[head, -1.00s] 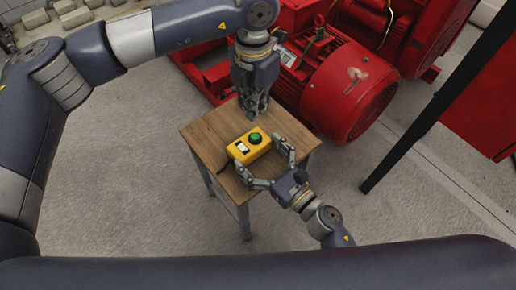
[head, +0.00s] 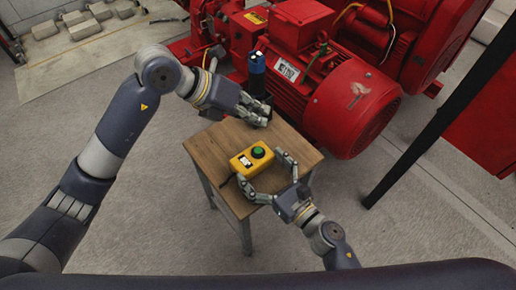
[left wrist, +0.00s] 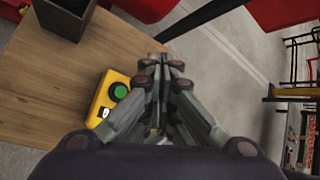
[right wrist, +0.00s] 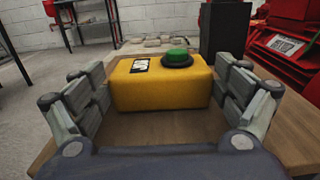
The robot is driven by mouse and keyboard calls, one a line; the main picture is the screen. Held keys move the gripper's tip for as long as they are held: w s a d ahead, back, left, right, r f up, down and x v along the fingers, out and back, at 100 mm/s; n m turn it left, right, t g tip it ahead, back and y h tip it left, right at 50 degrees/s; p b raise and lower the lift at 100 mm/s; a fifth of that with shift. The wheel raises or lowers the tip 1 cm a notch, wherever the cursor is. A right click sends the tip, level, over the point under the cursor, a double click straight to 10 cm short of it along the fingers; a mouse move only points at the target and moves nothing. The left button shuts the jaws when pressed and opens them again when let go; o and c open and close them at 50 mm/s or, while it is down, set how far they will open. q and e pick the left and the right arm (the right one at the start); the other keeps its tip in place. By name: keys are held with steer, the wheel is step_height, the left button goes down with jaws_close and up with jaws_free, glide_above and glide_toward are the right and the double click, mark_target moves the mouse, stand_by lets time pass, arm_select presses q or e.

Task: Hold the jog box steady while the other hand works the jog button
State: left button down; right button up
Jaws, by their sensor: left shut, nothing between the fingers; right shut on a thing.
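The yellow jog box (head: 241,164) with a round green button (head: 258,152) sits on the small wooden table (head: 208,149). My right gripper (head: 262,170) is shut on it, with fingers on both sides. In the right wrist view, the box (right wrist: 160,93) lies between the fingers and the green button (right wrist: 177,57) on top is uncovered. My left gripper (head: 266,114) is shut and empty, behind the box towards the table's far edge. In the left wrist view, its closed fingers (left wrist: 160,75) are beside the box (left wrist: 101,102), and the green button (left wrist: 119,92) shows left of them.
A dark upright container (head: 257,85) with something blue at its top stands at the table's back, close to my left gripper. A large red motor (head: 350,105) is just behind the table. A black post (head: 420,130) stands to the right. Open floor lies left.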

mark_target(256, 148)
arm_select(q)
steer(key=shift+w+a, duration=0.1)
steer(key=shift+a, duration=0.1)
steer(key=shift+f, duration=4.4)
steer(key=shift+f, duration=0.15)
steer(key=shift+f, duration=0.25)
steer(key=shift+f, duration=0.6)
stand_by(2.4)
